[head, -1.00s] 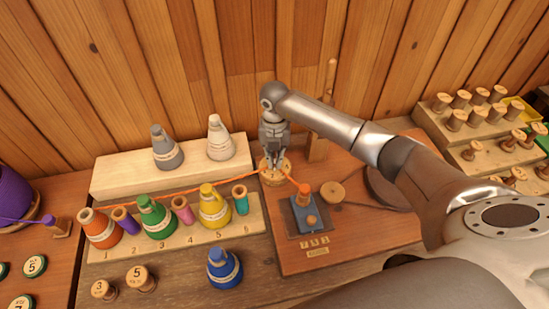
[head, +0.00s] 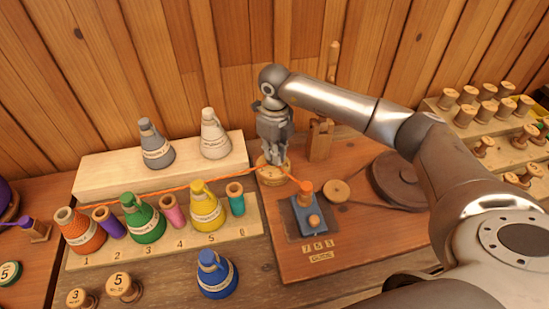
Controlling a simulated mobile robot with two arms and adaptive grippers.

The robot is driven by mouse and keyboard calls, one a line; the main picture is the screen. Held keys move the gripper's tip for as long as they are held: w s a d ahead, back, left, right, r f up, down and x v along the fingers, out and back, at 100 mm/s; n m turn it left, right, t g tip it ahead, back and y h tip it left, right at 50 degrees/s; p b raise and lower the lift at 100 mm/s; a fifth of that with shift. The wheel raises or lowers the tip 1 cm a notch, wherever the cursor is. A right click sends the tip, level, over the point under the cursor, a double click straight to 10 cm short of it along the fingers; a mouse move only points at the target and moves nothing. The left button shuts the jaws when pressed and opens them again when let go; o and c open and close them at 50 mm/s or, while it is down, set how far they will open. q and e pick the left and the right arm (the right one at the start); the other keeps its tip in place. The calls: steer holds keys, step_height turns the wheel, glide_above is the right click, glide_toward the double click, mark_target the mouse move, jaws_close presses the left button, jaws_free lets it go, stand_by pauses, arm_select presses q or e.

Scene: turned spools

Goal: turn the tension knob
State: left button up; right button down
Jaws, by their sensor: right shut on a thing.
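My right gripper (head: 276,162) comes down from above, its fingers pointing at the top of the round wooden tension knob (head: 271,178) at the back left of the wooden winder board (head: 345,248). It is shut on the knob; the fingers hide part of the knob's top, so its turned angle cannot be told. An orange thread (head: 165,192) runs from the orange cone (head: 78,232) past the knob to the orange-topped spool on a blue block (head: 307,215). My left gripper is not in view.
A numbered rack (head: 160,252) with several cones and small spools stands on the left, with a pale step (head: 100,180) behind it. A blue cone (head: 216,275) stands in front. A dark wheel (head: 400,180) and an upright wooden post (head: 320,138) are near my arm.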

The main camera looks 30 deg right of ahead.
steer(key=n+b, duration=0.3)
steer(key=n, duration=0.1)
steer(key=shift+w+d+f, duration=0.1)
steer(key=shift+w, duration=0.05)
steer(key=shift+n+b, duration=0.9)
steer(key=shift+n, duration=0.8)
steer(key=shift+r, duration=0.2)
steer(key=c, duration=1.6)
jaws_free()
steer(key=shift+o, duration=0.2)
steer(key=shift+f, duration=0.1)
step_height(320, 180, up, 12)
